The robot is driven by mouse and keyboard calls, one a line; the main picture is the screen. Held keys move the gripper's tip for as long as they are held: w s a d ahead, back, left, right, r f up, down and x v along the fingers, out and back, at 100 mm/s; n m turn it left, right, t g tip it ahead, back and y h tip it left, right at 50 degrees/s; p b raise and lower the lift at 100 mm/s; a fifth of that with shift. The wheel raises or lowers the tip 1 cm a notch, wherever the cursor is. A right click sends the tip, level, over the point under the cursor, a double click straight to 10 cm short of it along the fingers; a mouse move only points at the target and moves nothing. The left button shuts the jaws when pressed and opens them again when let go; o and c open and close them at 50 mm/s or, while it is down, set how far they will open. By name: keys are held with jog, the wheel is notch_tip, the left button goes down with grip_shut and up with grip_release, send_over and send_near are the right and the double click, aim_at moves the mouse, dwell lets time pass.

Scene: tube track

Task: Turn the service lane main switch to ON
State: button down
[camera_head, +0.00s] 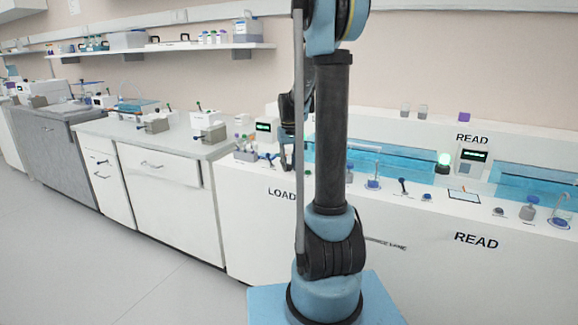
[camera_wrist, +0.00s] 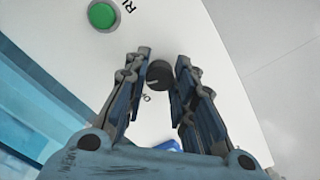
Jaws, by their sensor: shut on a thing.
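The main switch, a small dark round knob (camera_wrist: 159,73), stands on the white panel in the wrist view. A letter "O" is printed beside it; the rest of that label is hidden by my fingers. My gripper (camera_wrist: 161,66) is shut on the knob, with one finger on each side of it. Which way the knob is turned I cannot tell. In the head view my gripper (camera_head: 286,158) is at the LOAD end of the white bench, partly behind my arm, and the knob is not visible there.
A green button (camera_wrist: 102,15) sits near the knob, beside partly visible lettering. A blue channel (camera_wrist: 40,110) runs along the left in the wrist view. The floor (camera_head: 70,265) at left is clear.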

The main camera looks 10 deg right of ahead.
aim_at(289, 165)
jog(key=c, duration=1.3)
grip_release()
jog(key=shift+c, duration=0.2)
notch_tip(289, 165, up, 12)
jog(key=s+f+t, duration=0.1)
jog(key=s+f, duration=0.1)
jog(key=s, duration=0.8)
jog(key=s+f, duration=0.2)
jog(key=s, duration=0.8)
jog(key=s+f+t, duration=0.1)
jog(key=s+f, duration=1.1)
jog(key=s, duration=0.3)
jog(key=shift+f+m, duration=0.25)
jog(key=shift+m, duration=0.15)
